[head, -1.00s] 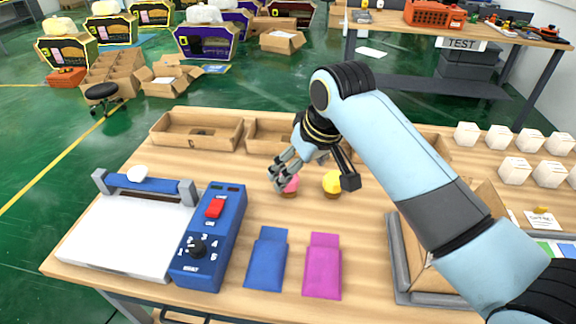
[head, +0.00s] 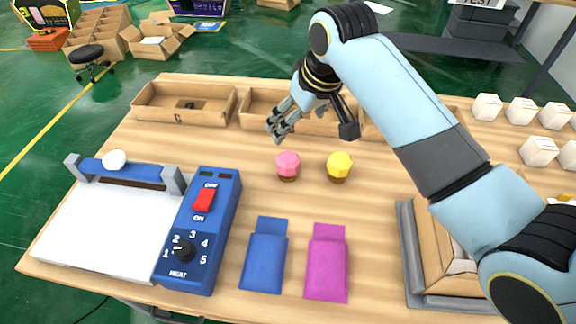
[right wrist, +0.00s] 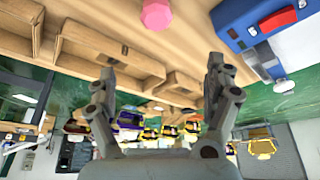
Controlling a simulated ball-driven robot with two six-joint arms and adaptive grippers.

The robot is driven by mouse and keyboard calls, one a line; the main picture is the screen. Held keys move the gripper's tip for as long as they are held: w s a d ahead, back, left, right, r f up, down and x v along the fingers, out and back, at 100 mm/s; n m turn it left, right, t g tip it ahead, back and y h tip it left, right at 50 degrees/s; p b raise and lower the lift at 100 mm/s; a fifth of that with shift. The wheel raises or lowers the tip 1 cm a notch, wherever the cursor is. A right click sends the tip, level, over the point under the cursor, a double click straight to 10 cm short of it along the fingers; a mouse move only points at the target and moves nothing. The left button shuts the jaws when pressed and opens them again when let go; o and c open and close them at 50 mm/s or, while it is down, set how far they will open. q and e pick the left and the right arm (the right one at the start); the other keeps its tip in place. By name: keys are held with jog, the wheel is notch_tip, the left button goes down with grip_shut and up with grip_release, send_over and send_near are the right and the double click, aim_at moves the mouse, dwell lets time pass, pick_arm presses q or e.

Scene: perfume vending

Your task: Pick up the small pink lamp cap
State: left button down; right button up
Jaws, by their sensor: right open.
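The small pink lamp cap (head: 288,162) sits on a brown base on the table, left of a similar yellow cap (head: 340,164). In the right wrist view the pink cap (right wrist: 156,14) shows at the top edge, beyond the fingertips and partly cut off. My right gripper (head: 277,131) is above and behind the pink cap, apart from it. In the right wrist view its two fingers (right wrist: 160,78) are spread wide with nothing between them. My left gripper is not in view.
A blue heat sealer (head: 203,230) stands at the left. Blue (head: 264,256) and magenta (head: 327,263) pouches lie in front of the caps. Open boxes (head: 184,104) line the back edge. White boxes (head: 487,107) stand at the right. Table around the caps is clear.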

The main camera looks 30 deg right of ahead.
jog(key=b, duration=0.8)
send_near(290, 162)
jog(key=x, duration=1.3)
jog(key=shift+w+d+f+b, duration=0.1)
jog(key=shift+w+d+b, duration=0.15)
jog(key=shift+w+b, duration=0.1)
jog(key=shift+s, duration=0.1)
jog(key=c, duration=1.3)
